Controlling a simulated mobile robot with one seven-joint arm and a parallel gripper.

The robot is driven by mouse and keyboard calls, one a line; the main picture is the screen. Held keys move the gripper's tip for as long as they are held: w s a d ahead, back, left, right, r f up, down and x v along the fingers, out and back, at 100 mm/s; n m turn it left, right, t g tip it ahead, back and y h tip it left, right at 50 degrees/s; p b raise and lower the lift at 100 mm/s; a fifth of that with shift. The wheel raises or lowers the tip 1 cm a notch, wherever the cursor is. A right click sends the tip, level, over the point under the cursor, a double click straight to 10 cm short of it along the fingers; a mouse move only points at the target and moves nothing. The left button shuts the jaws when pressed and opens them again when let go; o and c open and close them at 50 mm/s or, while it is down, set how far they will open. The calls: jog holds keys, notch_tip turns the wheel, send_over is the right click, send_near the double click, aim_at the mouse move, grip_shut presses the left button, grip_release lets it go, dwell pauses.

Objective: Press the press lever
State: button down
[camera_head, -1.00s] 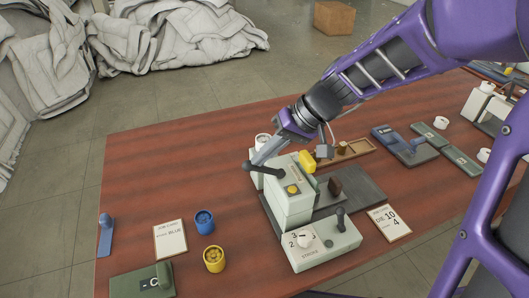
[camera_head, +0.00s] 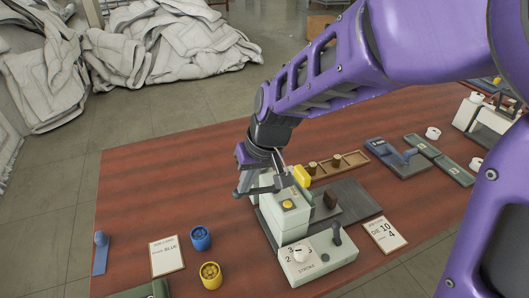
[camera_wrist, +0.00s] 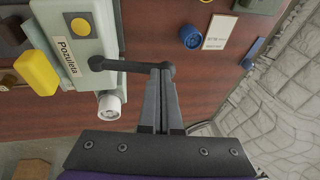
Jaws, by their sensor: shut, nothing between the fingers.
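The press (camera_head: 292,222) is a pale green-grey machine on the table, with a yellow button on its head and a stroke dial on its base. Its dark press lever (camera_head: 262,189) sticks out to the left of the head; in the wrist view the lever (camera_wrist: 130,66) ends in a round knob. My gripper (camera_head: 241,191) is over the lever's outer end, pointing down. In the wrist view its shut fingers (camera_wrist: 160,72) overlap the lever just beside the knob, with nothing between them. Whether they touch it I cannot tell.
A yellow block (camera_head: 302,176) sits at the press head. Blue (camera_head: 200,238) and yellow (camera_head: 210,275) cups and a job card (camera_head: 167,255) lie left; a die card (camera_head: 385,235) lies right. A wooden tray (camera_head: 352,160) is behind. The table's left rear is clear.

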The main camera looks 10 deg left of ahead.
aim_at(240, 196)
jog(key=shift+s+a+f+t+h, duration=0.2)
jog(key=shift+a+f+t+h, duration=0.15)
jog(key=shift+f+h, duration=0.2)
jog(key=shift+s+a+f+b, duration=0.15)
jog(key=shift+f+b, duration=0.15)
jog(key=shift+f, duration=0.15)
jog(key=shift+s+a+f+b, duration=0.1)
jog(key=shift+f+b, duration=0.2)
jog(key=shift+f, duration=0.2)
jog(key=shift+s+f, duration=0.15)
jog(key=shift+f, duration=0.05)
